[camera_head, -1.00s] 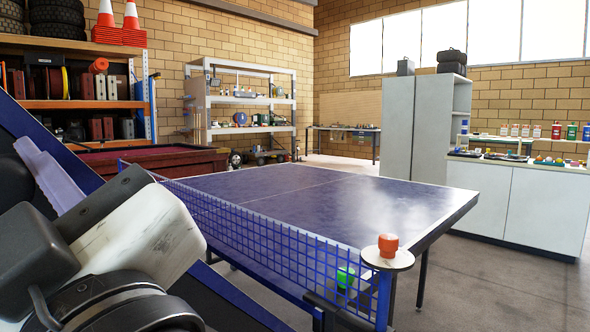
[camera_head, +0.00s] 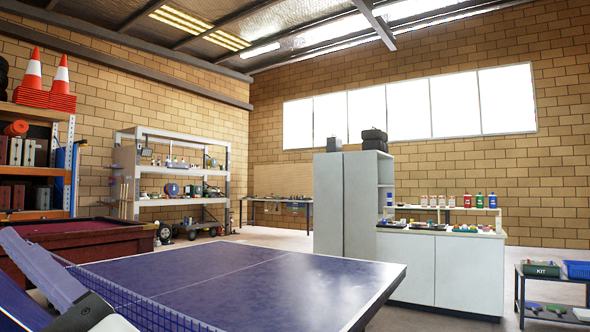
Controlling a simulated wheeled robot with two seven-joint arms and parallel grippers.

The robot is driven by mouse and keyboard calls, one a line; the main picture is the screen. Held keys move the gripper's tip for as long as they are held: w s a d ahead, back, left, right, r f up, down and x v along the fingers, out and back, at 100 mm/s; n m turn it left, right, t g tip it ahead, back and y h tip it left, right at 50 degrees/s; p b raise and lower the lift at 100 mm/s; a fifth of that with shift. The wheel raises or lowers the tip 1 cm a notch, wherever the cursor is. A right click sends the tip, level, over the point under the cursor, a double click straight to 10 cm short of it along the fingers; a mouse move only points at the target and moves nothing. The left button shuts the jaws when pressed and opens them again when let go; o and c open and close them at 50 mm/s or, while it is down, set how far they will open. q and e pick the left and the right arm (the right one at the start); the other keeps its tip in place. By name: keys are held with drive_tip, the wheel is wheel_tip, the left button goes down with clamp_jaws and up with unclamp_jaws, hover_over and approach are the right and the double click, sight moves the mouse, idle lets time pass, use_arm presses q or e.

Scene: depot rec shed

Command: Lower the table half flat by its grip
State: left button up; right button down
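The blue table's flat half (camera_head: 260,285) lies level with a white edge line in the lower middle of the head view. The blue net (camera_head: 130,300) crosses its near left side. At the lower left corner a small part of the other, tilted half (camera_head: 12,312) shows as a blue surface. My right gripper is out of view.
A red-sided pool table (camera_head: 85,242) stands behind at the left, near a shelf with traffic cones (camera_head: 61,75). A white cabinet (camera_head: 343,200) and counter (camera_head: 440,265) stand beyond the table. A low bench (camera_head: 555,295) is at the right. Open floor lies between.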

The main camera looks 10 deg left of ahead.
use_arm(q)
drive_tip(key=w+d+r+m+t+p, duration=0.1)
drive_tip(key=w+r+p, duration=0.1)
drive_tip(key=w+p, duration=0.1)
drive_tip(key=w+d+r+m+t+p, duration=0.1)
drive_tip(key=w+d+r+m+p, duration=0.1)
drive_tip(key=w+p, duration=0.2)
drive_tip(key=w+d+r+m+p, duration=0.1)
drive_tip(key=w+d+r+p, duration=0.1)
drive_tip(key=w, duration=0.3)
drive_tip(key=shift+w+r+m+t+p, duration=0.25)
drive_tip(key=shift+r+m+t+p, duration=0.15)
drive_tip(key=shift+r+p, duration=0.2)
drive_tip(key=c, duration=0.3)
drive_tip(key=w+d+m+p, duration=0.1)
drive_tip(key=w+p, duration=0.1)
drive_tip(key=w, duration=0.1)
drive_tip(key=w+d+r+m+t+p, duration=0.1)
drive_tip(key=w+p, duration=0.2)
drive_tip(key=w, duration=0.1)
drive_tip(key=w+d+m+t+p, duration=0.1)
drive_tip(key=w+d+m+p, duration=0.1)
drive_tip(key=w, duration=0.2)
drive_tip(key=shift+w+r+h, duration=0.15)
drive_tip(key=shift+h, duration=0.25)
